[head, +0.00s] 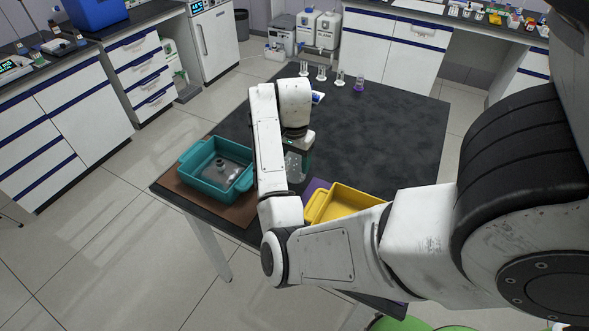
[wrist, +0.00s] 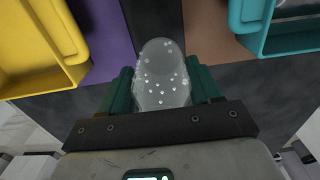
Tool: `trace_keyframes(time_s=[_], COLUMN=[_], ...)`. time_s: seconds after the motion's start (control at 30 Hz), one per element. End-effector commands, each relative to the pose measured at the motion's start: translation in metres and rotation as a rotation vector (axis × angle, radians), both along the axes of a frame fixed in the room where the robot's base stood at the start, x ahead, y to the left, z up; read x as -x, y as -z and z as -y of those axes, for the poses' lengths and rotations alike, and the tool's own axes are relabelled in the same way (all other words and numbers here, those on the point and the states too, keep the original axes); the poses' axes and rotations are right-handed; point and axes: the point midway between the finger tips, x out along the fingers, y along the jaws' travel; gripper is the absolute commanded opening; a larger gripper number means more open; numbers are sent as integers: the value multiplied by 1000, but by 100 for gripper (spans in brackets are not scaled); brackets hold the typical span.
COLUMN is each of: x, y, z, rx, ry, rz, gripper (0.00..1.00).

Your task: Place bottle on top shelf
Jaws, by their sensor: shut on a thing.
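My gripper (wrist: 161,86) is shut on a clear bottle (wrist: 161,62), with one dark green finger on each side of it. The bottle's rounded end and small bubble-like spots show in the wrist view. In the head view, my gripper (head: 300,150) points down over the black table, and the clear bottle (head: 294,166) shows below it, partly hidden by my arm. I cannot tell whether the bottle touches the table. No shelf can be made out for certain in either view.
A teal tray (head: 187,171) on a brown mat stands left of my gripper, holding a clear object. A yellow tray (head: 345,198) on a purple mat stands to the right. Small clear vessels (head: 321,74) and a purple one (head: 359,84) stand at the back. The table's right half is clear.

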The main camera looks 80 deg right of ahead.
Motion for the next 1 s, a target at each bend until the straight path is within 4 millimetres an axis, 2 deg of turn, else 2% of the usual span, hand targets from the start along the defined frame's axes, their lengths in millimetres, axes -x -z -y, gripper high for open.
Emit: trace_keyframes(time_s=[0.03, 0.53, 0.57, 0.8, 1.0], x=[2, 1, 1, 1, 1], y=[14, 25, 25, 25, 24], z=[0, 0, 0, 0, 0], rx=[0, 0, 0, 0, 0], ry=[0, 0, 0, 0, 0], rz=[-5, -1, -1, -1, -1], gripper=[28, 28, 65, 88, 89])
